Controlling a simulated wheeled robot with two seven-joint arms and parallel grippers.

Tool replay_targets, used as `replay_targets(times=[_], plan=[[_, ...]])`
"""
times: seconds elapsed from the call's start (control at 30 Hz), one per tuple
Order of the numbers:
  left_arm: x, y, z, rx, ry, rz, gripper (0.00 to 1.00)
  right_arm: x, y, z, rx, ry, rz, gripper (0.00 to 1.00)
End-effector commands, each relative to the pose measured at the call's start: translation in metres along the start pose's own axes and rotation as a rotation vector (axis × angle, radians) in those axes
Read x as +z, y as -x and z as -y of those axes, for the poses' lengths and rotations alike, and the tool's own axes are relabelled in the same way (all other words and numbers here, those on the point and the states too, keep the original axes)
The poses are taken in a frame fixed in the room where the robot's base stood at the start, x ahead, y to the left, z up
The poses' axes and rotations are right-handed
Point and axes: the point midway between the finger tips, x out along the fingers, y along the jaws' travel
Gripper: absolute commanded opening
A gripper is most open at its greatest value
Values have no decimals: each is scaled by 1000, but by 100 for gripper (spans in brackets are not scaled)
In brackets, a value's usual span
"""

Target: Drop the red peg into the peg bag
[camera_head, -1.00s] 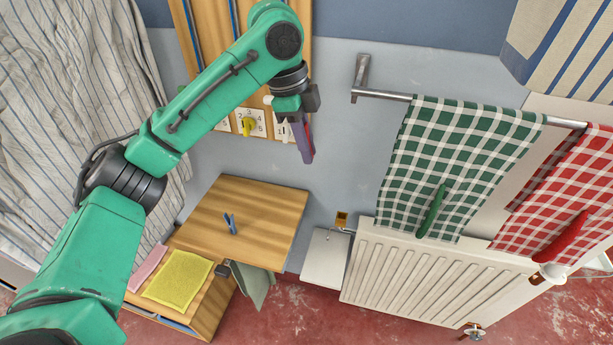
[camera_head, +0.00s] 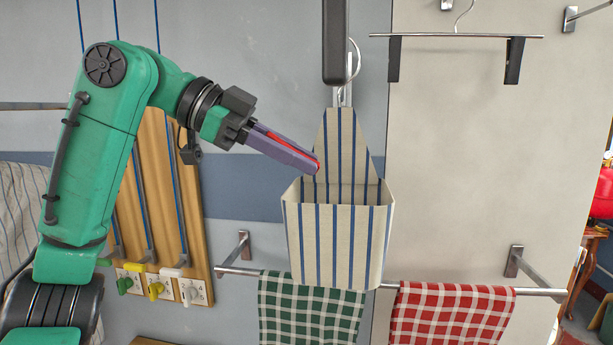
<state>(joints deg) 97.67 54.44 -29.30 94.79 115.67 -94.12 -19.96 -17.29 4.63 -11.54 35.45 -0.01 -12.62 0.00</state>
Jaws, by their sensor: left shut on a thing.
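The peg bag (camera_head: 338,240) is cream with blue stripes and hangs in the middle of the view, its open mouth facing up below a tall back flap. My left gripper (camera_head: 312,163) reaches in from the left, its purple fingers pointing right and slightly down. They are shut on the red peg (camera_head: 285,143), which shows as a thin red strip between them. The fingertips overlap the back flap in the picture, above the left part of the bag's mouth. I cannot tell their exact depth against the bag. The bag's inside is mostly hidden. My right gripper is not in view.
A metal rail (camera_head: 385,284) runs below the bag with a green checked towel (camera_head: 310,312) and a red checked towel (camera_head: 450,312). A clip hanger (camera_head: 455,36) hangs at upper right. A wooden board (camera_head: 160,190) with cords and numbered tags stands at left.

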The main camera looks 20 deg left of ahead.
Motion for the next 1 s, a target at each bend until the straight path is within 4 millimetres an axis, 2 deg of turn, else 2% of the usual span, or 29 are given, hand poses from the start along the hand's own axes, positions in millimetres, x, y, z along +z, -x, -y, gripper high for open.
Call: replay_targets(times=[0.37, 1.0], plan=[[-1, -5, 0, 3, 0, 2, 0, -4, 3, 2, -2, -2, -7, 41], [-26, -74, 9, 2, 0, 3, 0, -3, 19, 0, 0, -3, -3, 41]])
